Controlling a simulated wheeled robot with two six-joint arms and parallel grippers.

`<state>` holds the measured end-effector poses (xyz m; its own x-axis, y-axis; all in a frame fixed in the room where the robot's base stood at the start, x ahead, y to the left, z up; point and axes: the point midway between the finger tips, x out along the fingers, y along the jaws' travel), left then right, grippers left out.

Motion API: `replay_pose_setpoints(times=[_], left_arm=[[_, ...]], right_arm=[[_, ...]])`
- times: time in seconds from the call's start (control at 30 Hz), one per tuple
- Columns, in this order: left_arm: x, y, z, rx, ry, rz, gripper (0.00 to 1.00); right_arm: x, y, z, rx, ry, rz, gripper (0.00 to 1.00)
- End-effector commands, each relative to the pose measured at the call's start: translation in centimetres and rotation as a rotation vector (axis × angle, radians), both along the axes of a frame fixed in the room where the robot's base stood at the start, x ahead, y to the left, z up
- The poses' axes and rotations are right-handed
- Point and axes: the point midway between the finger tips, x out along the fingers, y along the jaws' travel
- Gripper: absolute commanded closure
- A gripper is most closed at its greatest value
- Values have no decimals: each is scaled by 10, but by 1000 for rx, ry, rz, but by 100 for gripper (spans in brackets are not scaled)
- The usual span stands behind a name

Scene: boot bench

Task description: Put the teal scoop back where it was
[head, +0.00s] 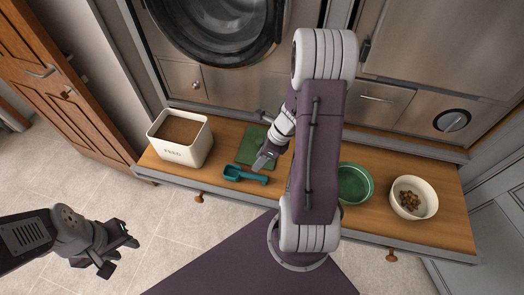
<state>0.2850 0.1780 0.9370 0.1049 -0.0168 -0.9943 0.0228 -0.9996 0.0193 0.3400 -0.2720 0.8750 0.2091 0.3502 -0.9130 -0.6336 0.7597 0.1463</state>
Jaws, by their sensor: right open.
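The teal scoop (234,172) lies on the wooden bench top, in front of a green mat (252,136). Its bowl points left and its handle runs right. My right gripper (264,164) is open over the mat's front edge, just above the scoop's handle. I cannot tell whether it touches the handle. My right arm hides part of the bench between the mat and the green bowl. My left gripper (119,255) is low at the left, over the floor and away from the bench; its fingers look apart and empty.
A white feed bin (184,154) with brown contents stands on the bench's left. A green bowl (357,184) and a white bowl with kibble (414,197) stand at the right. Appliance and drawer fronts close off the back. The bench's front edge drops to a tiled floor.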

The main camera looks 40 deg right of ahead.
Motion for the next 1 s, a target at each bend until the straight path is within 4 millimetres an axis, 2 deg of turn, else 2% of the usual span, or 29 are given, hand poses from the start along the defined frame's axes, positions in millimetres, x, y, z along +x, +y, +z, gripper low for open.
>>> replay_pose_setpoints(times=[0.03,0.1,0.33,0.43,0.47,0.53,0.57,0.6,0.67,0.7,0.77,0.8,0.9,0.93,1.0], left_arm=[[0,0,7,0,0,0,64],[0,0,8,0,0,0,64],[0,0,9,0,0,0,64],[0,0,9,0,0,0,64],[0,0,9,0,0,0,64],[0,0,9,0,0,0,64],[0,0,9,0,0,0,64],[0,0,9,0,0,0,64],[0,0,9,0,0,0,64],[0,0,9,0,0,0,64],[0,0,9,0,0,0,64],[0,0,9,0,0,0,64],[0,0,9,0,0,0,64],[0,0,9,0,0,0,64],[0,0,9,0,0,0,64]], right_arm=[[-1,-4,11,-1,-2,-2,58],[-3,-7,19,-1,-2,-1,58],[-5,-9,24,0,0,-7,58],[14,-7,30,6,-9,-173,58],[25,-7,34,14,-14,-283,58],[54,-7,47,61,-24,-639,58],[65,-8,53,96,-24,-823,58],[74,-10,61,156,-17,-1081,58],[79,-12,70,266,7,-1466,58],[76,-11,75,350,36,-1722,58],[63,-6,78,482,100,-2102,58],[50,0,78,568,154,-2345,58],[10,28,74,740,319,-2892,58],[-2,38,73,-768,-368,3014,58],[-25,61,71,-678,-396,2737,58]])
